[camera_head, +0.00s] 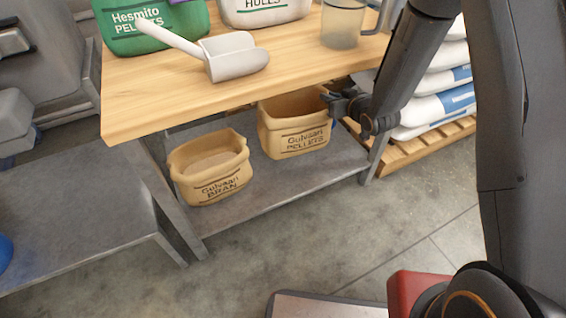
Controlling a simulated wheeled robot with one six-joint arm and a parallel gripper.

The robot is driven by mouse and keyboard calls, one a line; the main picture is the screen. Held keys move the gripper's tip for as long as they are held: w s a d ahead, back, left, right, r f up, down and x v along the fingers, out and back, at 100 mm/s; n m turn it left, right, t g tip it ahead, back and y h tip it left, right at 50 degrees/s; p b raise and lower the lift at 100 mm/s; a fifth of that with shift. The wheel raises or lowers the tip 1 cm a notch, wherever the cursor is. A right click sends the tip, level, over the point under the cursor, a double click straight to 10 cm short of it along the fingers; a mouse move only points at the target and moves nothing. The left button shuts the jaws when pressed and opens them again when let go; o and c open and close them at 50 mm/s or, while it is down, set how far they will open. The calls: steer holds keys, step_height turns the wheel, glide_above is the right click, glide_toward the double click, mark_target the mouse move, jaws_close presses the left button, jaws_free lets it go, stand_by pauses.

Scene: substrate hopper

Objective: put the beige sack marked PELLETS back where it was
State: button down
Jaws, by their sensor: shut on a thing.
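The beige sack marked Gulvaari PELLETS (300,142) is upright and open-topped at the lower metal shelf (285,189), under the wooden tabletop. It appears to rest on the shelf; a small gap beneath cannot be ruled out. My gripper (337,103) reaches in from the right, below the tabletop, and is shut on the sack's right upper rim. The fingertips are small and partly hidden against the rim. A second beige sack marked Gulvaari BRAN (217,183) stands on the same shelf to the left, with a narrow gap between the two.
The wooden tabletop (150,93) overhangs the shelf. It carries a white scoop (236,58), a green PELLETS sack (150,35), a white HULLS sack (262,8) and a clear jug (342,25). Stacked white sacks (430,110) lie on a pallet (420,150) at right.

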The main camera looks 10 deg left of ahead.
mark_target(338, 122)
steer(key=shift+n+y, duration=0.3)
steer(key=shift+n, duration=0.2)
steer(key=w+a+b, duration=0.2)
steer(key=w+a, duration=0.1)
steer(key=shift+w+b, duration=0.1)
steer(key=shift+b, duration=0.3)
step_height(338, 122, down, 10)
steer(key=b, duration=0.4)
steer(key=shift+a+r+b, duration=0.1)
steer(key=shift+r+b, duration=0.05)
steer(key=shift+b, duration=0.2)
steer(key=c, duration=1.8)
jaws_free()
steer(key=p+v, duration=0.4)
steer(key=v, duration=0.8)
steer(key=shift+w+r+p, duration=0.1)
steer(key=shift+p, duration=0.3)
steer(key=shift+d+r, duration=0.1)
steer(key=shift+d, duration=0.1)
